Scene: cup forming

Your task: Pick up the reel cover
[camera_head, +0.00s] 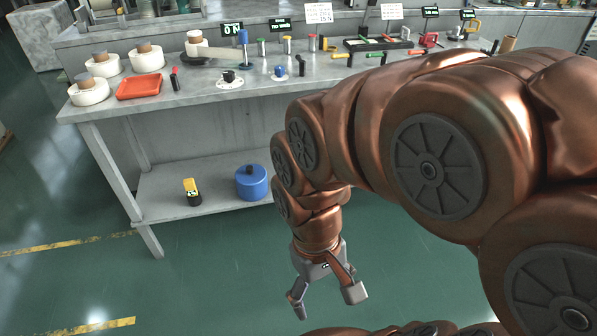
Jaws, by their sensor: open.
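My gripper (326,299) hangs over the green floor in front of the bench, its two fingers spread apart and nothing between them. Several white round reels with brown tops stand at the left end of the grey bench top, among them a rear one (147,61) and a front one (88,93). I cannot tell for sure which part or thing is the reel cover. My gripper is well below and to the right of the reels, touching nothing.
The grey bench (200,98) holds an orange-red tray (139,87), a dark-and-red handled tool (174,79), a blue post (244,50) and various small tools. Its lower shelf carries a blue round container (252,183) and a yellow-black item (192,191). Open floor lies at lower left.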

